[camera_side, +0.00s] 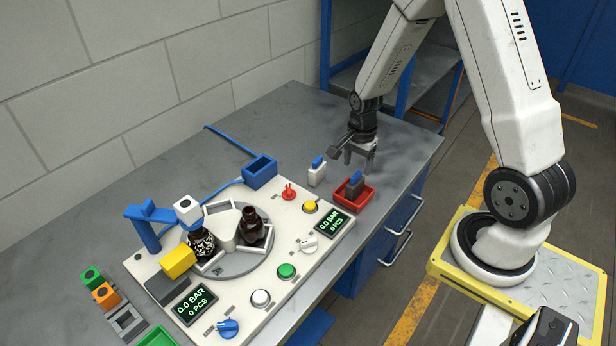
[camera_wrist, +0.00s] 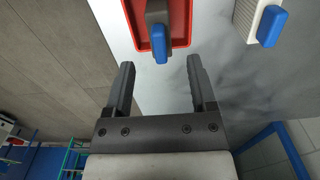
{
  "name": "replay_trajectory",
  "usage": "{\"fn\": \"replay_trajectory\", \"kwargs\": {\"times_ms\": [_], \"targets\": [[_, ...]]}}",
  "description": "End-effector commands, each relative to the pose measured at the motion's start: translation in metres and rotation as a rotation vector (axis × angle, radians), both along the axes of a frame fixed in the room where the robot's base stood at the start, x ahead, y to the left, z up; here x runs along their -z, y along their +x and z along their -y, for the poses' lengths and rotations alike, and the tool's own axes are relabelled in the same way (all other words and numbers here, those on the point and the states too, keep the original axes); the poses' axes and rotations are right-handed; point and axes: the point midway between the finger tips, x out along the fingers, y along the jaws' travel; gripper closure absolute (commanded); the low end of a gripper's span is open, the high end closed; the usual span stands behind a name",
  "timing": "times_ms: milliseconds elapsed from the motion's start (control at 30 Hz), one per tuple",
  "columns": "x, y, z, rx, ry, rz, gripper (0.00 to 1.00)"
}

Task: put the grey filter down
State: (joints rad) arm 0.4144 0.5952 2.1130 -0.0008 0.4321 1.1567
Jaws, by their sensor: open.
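The grey filter (camera_side: 354,188) has a blue top and stands in the red tray (camera_side: 367,198) at the right end of the white panel. In the wrist view the grey filter (camera_wrist: 157,13) shows at the top centre, inside the red tray (camera_wrist: 181,38), with its blue tab towards me. My gripper (camera_side: 358,162) is open and empty, above and just behind the tray. In the wrist view the two fingers of my gripper (camera_wrist: 161,68) are spread apart, with clear space between their tips and the filter.
A white filter (camera_side: 317,174) with a blue top stands left of the tray and shows in the wrist view (camera_wrist: 262,22). Amber bottles (camera_side: 251,229) stand on the turntable.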

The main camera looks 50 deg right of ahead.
Motion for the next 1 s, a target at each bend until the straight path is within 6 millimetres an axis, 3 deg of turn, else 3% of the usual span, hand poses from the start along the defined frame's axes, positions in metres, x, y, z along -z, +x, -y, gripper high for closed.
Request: {"fn": "replay_trajectory", "kwargs": {"times_ms": [500,1000], "targets": [[-0.062,0.000,0.000,0.000,-0.001,0.002,0.28],[-0.073,0.000,0.000,0.000,0.000,0.000,0.28]]}}
